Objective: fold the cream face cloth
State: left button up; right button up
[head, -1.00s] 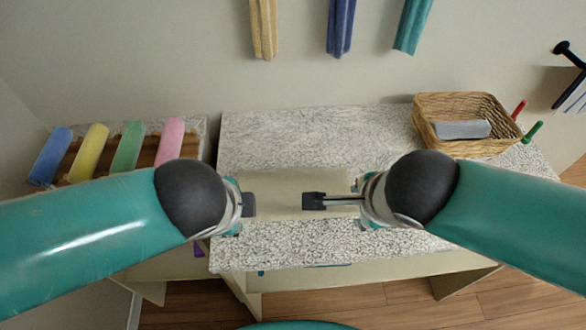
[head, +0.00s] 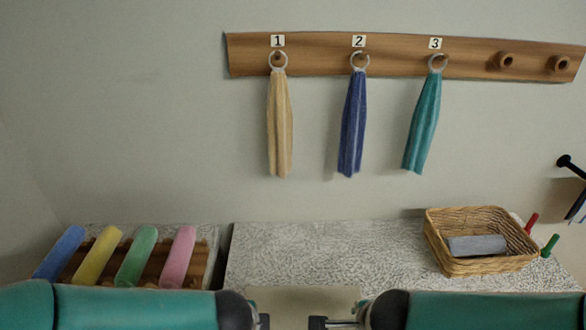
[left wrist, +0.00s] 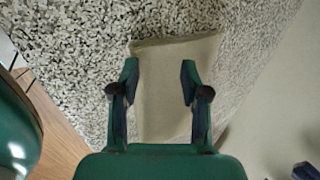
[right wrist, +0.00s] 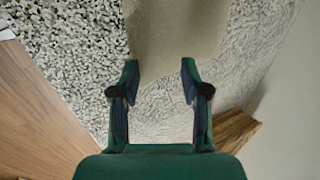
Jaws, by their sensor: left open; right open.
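The cream face cloth (head: 305,300) lies flat on the speckled table, its lower part cut off by the head view's bottom edge. In the left wrist view the cloth (left wrist: 168,85) runs beneath and between the fingers of my open left gripper (left wrist: 160,75). In the right wrist view the cloth (right wrist: 175,30) ends near the fingertips of my open right gripper (right wrist: 160,75), with bare table between the fingers. Both grippers are empty. In the head view only the tips of the left (head: 264,321) and right (head: 318,322) grippers show, over opposite sides of the cloth.
A wicker basket (head: 440,243) holding a grey folded cloth (head: 477,245) stands on the table's right. Rolled towels (head: 178,258) lie on a wooden rack at left. Three towels (head: 352,122) hang from a numbered peg rail (head: 300,56). The table's back (head: 330,250) is clear.

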pick_arm(q)
jog(key=shift+w+r+g+p, duration=0.3)
jog(key=shift+w+r+p, duration=0.35)
jog(key=shift+w+r, duration=0.45)
pick_arm(e)
jog(key=shift+w+r+g, duration=0.3)
jog(key=shift+w+r, duration=0.7)
jog(key=shift+r, duration=0.2)
pick_arm(q)
jog(key=shift+w+r, duration=0.15)
pick_arm(e)
jog(key=shift+w, duration=0.25)
